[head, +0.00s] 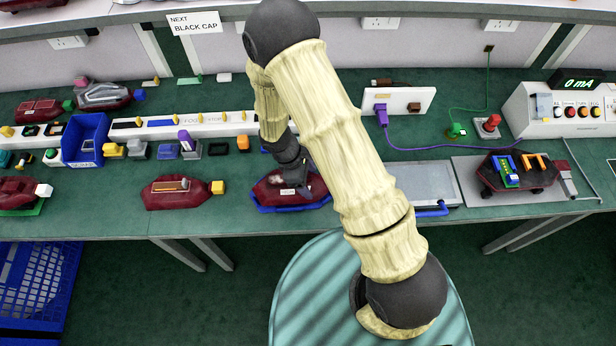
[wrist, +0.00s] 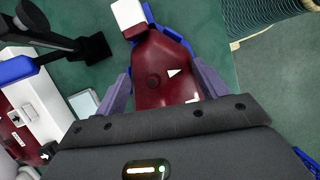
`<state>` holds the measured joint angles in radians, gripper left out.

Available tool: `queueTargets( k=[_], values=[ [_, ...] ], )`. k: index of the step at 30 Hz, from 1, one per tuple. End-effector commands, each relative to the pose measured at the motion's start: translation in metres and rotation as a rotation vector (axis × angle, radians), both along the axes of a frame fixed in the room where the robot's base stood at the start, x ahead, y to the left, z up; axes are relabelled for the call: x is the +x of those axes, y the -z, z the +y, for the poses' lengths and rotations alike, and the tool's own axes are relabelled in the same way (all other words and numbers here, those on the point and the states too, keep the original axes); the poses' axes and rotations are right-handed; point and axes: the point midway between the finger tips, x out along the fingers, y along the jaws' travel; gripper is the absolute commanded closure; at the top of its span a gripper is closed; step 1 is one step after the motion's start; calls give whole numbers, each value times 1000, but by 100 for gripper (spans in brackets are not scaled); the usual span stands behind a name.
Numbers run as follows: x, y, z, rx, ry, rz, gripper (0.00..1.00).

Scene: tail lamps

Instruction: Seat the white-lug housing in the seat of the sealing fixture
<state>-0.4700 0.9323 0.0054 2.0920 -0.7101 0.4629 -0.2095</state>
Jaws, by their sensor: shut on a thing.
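My gripper (wrist: 163,88) is shut on a dark red housing (wrist: 165,65) with a white lug (wrist: 126,14) at its far end. The fingers lie along both sides of it. In the head view my gripper (head: 292,176) is over this housing (head: 272,190), and my arm hides part of it, including the lug. A blue frame (head: 290,209) shows beneath and around the housing; its edge also shows in the wrist view (wrist: 178,36). The housing looks level over the frame, but I cannot tell whether it is fully down.
Another red housing with a white lug (head: 18,192) lies at the far left, and one with a yellow lug (head: 178,192) left of my gripper. A grey plate (head: 420,183) with a blue handle is to the right. A blue bin (head: 85,140) and small parts stand behind.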

Motion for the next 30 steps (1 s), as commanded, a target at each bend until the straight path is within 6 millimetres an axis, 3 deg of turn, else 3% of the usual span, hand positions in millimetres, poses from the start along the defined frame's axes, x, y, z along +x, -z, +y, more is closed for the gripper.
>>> queueTargets(
  k=[30],
  values=[
    [0, 23, 0, 0, 0, -1, 73]
  ],
)
